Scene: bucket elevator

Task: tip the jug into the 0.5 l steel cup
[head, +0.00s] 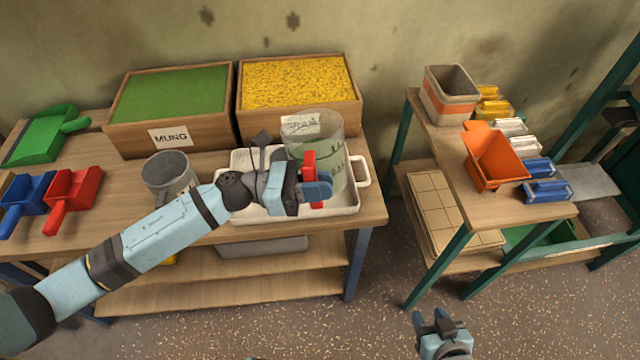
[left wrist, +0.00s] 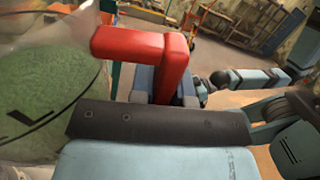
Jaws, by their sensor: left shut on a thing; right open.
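A clear jug (head: 318,135) with green contents and a red handle (head: 309,168) stands upright at or just above the white tray (head: 345,205); I cannot tell if it touches. My left gripper (head: 312,190) is shut on the red handle. In the left wrist view the handle (left wrist: 140,45) rises between the fingers and the jug (left wrist: 35,95) fills the left side. A grey metal cup (head: 168,173) stands left of the tray, partly hidden by my left arm; its marking is not readable. My right gripper (head: 432,320) is open and empty at the bottom, over the floor.
A mung bin (head: 170,105) and a bin of yellow grain (head: 298,85) stand at the back of the table. Blue (head: 25,195), red (head: 73,193) and green (head: 40,135) scoops lie left. A shelf at right holds an orange bucket (head: 493,158) and several smaller ones.

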